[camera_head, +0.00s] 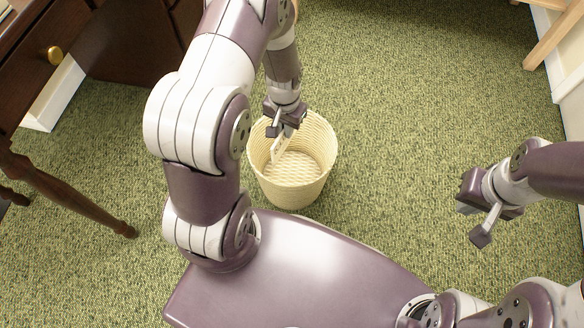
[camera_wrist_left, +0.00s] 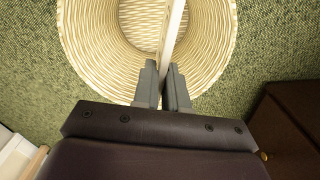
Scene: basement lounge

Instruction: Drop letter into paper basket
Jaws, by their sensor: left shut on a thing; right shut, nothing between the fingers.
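The paper basket (camera_head: 292,188) is a round, cream, woven basket standing upright on the carpet in front of my base. Its wall and inner floor also show in the left wrist view (camera_wrist_left: 85,45). My left gripper (camera_head: 278,130) is over the basket's opening, toward its left rim, pointing down. It is shut on the letter (camera_head: 280,149), a thin white piece held on edge. In the left wrist view the letter (camera_wrist_left: 172,35) stands between the two fingers above the basket's inside. My right gripper (camera_head: 486,222) is shut and empty, well to the right of the basket.
A dark wooden desk (camera_head: 85,25) with a brass knob and a turned leg (camera_head: 70,200) stands at the left. Pale wooden legs (camera_head: 550,42) show at the upper right by the wall. Green carpet (camera_head: 400,110) is clear between the basket and the right side.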

